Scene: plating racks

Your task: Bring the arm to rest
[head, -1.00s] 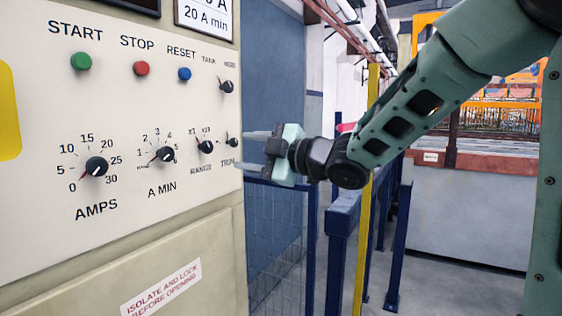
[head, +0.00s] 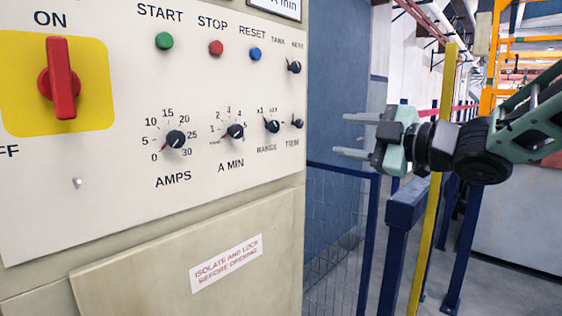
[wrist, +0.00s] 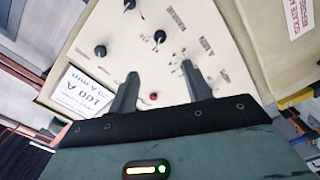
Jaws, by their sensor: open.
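My gripper (head: 354,134) is at the right of the head view, pointing left toward the control panel (head: 110,185). Its two fingers are spread apart with nothing between them. In the head view the fingertips appear to the right of the panel's right edge, apart from the knobs. In the wrist view the two dark fingers of my gripper (wrist: 158,75) show against the panel face, which looks tilted there. My arm reaches in from the right edge of the head view.
The panel carries a red switch (head: 61,78) set at ON, green, red and blue buttons, and several black knobs, including AMPS (head: 176,139). A blue mesh fence (head: 335,230), blue posts and a yellow post (head: 432,200) stand below and behind my gripper.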

